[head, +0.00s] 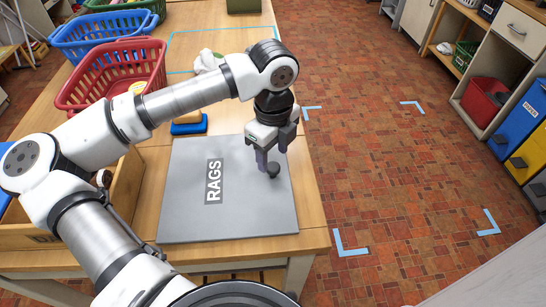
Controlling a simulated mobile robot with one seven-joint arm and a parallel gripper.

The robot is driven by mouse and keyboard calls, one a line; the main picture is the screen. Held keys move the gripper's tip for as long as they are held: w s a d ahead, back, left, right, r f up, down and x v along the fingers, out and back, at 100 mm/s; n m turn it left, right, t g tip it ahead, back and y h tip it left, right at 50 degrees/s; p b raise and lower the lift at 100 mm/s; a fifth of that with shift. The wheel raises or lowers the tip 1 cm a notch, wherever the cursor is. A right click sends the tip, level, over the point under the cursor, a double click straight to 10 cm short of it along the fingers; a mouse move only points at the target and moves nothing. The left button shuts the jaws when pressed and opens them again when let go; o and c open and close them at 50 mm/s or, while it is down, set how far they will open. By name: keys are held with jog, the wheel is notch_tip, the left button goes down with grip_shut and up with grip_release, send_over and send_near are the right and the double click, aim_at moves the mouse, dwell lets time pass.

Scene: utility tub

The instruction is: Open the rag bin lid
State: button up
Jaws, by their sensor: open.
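The rag bin lid (187,210) is a flat grey square panel with a dark "RAGS" label (214,181), lying level at the wooden table's near right corner. It looks shut, and whatever is under it is hidden. A small dark round knob (274,170) stands near the lid's right edge. My gripper (272,158) points down over that edge, with its jaws open and the fingertips right at the knob. I cannot tell whether they touch it.
A red basket (90,88), blue basket (75,42) and green basket (150,6) stand at the table's back left. A blue block-like item (190,127) lies behind the lid. A wooden box (125,190) is left of it. Brick floor to the right is clear, with blue corner marks.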

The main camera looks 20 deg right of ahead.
aim_at(273, 166)
jog(key=shift+f, duration=1.8)
grip_shut()
